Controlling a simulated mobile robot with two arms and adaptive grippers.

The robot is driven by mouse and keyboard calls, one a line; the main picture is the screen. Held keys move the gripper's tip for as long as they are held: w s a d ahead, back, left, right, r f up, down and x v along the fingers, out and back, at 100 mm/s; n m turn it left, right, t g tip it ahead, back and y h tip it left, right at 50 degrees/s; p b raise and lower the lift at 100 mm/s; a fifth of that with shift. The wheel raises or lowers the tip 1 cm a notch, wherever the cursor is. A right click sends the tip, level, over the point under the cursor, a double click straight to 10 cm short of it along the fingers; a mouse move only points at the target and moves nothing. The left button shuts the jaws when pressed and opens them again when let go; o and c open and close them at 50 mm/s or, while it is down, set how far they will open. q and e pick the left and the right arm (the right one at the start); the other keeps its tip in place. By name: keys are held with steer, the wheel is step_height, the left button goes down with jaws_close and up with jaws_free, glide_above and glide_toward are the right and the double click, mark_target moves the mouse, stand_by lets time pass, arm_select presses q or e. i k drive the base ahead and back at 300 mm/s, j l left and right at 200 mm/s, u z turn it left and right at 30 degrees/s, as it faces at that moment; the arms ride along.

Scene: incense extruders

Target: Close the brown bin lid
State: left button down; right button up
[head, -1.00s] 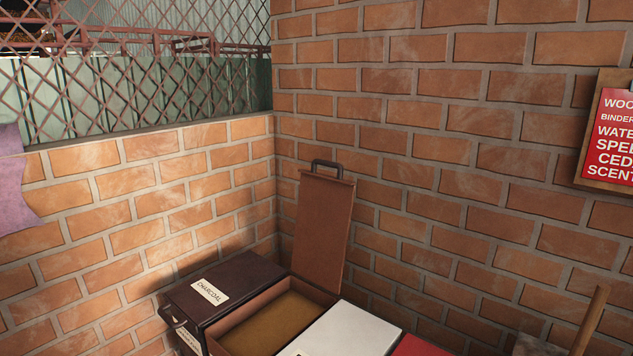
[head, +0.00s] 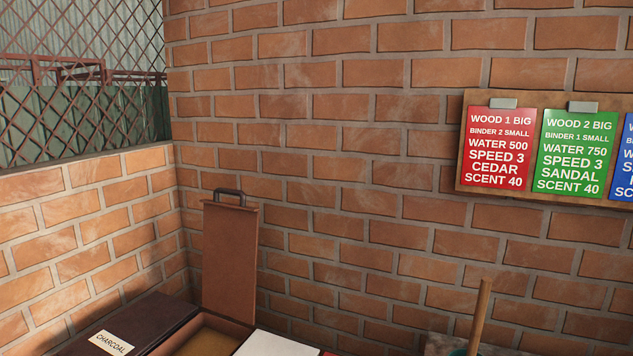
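The brown bin lid (head: 230,262) stands upright, open, against the brick corner in the head view. A dark handle (head: 229,192) is on its top edge. The brown bin (head: 228,325) below it is open, with brownish-yellow powder (head: 207,345) inside; its front is cut off by the lower picture edge. Neither of my grippers is in view.
A dark closed bin labelled CHARCOAL (head: 150,318) is left of the brown bin, and a white lid (head: 268,344) is right of it. A wooden handle (head: 480,315) stands farther right. A recipe board (head: 470,150) hangs on the brick wall.

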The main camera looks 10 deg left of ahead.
mark_target(231, 233)
steer(key=j+z, duration=1)
steer(key=z, duration=0.15)
steer(key=k, duration=0.05)
